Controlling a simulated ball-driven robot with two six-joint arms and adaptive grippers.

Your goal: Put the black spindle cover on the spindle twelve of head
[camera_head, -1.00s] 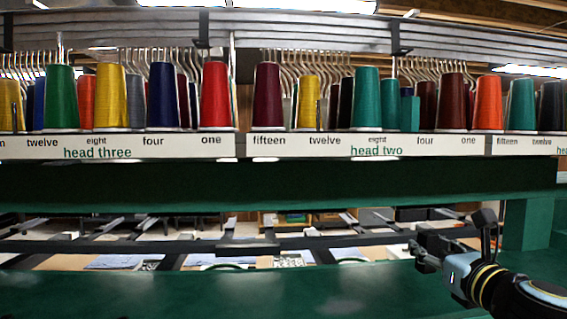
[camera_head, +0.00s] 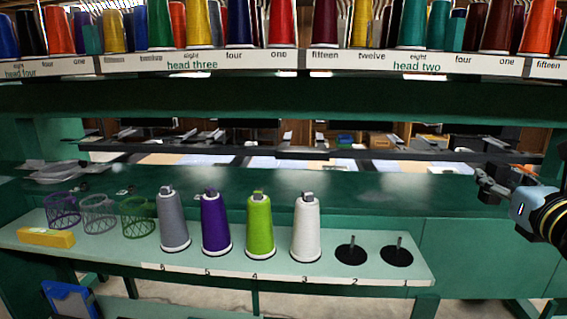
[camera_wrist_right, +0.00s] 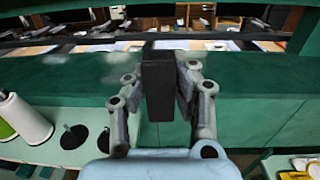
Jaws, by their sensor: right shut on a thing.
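The black spindle cover (camera_wrist_right: 158,86) is a dark upright block between the fingers of my right gripper (camera_wrist_right: 160,92) in the wrist view. The gripper is shut on it. In the head view my right gripper (camera_head: 487,184) is at the right edge, in front of the green machine, below the thread rail; the cover is hard to make out there. The rail carries labels for head three (camera_head: 192,65) and head two (camera_head: 416,65), each with a twelve mark. Whether the spindles at those marks are bare is unclear. My left gripper is not in view.
A pale green shelf (camera_head: 215,262) below holds grey, purple, lime and white cones, two bare black spindle bases (camera_head: 397,251), wire baskets (camera_head: 98,214) and a yellow block (camera_head: 46,238). Thread cones fill the rail above. The green ledge (camera_head: 300,188) between is mostly clear.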

